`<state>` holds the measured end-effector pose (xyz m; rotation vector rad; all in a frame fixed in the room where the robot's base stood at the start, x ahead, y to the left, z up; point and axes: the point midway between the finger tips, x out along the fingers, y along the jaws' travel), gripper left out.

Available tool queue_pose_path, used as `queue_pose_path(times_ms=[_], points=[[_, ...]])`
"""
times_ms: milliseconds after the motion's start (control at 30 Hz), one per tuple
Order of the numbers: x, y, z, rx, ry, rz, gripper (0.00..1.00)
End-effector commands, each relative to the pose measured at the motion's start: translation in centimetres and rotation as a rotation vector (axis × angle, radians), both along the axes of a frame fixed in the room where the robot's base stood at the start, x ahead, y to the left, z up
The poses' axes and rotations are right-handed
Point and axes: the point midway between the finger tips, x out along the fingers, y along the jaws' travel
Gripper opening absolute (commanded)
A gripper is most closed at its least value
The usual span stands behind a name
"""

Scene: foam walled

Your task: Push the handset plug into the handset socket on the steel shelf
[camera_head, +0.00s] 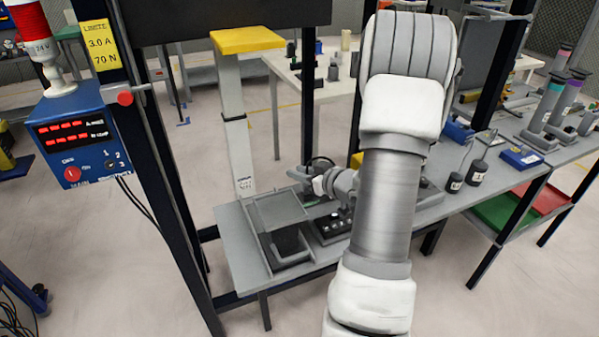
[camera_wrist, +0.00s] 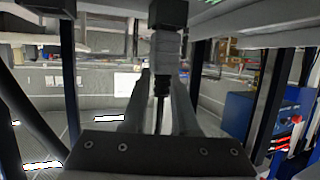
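My gripper (camera_wrist: 161,82) points away from the wrist camera, with its two grey fingers on either side of a grey plug body (camera_wrist: 165,46). The fingers appear closed on this body, which I take to be the handset plug. A dark cable (camera_wrist: 160,105) runs from it back between the fingers. The plug's far end meets a black block (camera_wrist: 168,13) at the top edge; I cannot tell whether it is seated in it. In the head view my gripper (camera_head: 325,186) is over the grey steel shelf (camera_head: 236,236), partly hidden by my arm. I cannot make out the socket there.
A grey box-like stand (camera_head: 279,212) and a black unit with knobs (camera_head: 332,227) stand near my gripper. A yellow-topped post (camera_head: 236,110) rises behind. A blue meter box (camera_head: 82,138) hangs at the left. Small weights (camera_head: 477,172) stand on the bench to the right.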

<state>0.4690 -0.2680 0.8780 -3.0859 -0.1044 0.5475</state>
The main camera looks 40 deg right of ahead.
Motion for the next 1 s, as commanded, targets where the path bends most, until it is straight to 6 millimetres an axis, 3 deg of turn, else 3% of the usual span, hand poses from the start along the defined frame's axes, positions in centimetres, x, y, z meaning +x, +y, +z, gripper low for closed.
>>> queue_pose_path(times_ms=[100,367,533,1000], points=[[0.0,0.0,0.0,0.000,0.000,0.000,0.46],[0.0,0.0,0.0,0.000,0.001,0.000,0.46],[-1.3,-0.1,0.6,0.000,0.001,-0.001,0.46],[-11.5,-0.9,4.5,0.000,0.001,-0.006,0.46]])
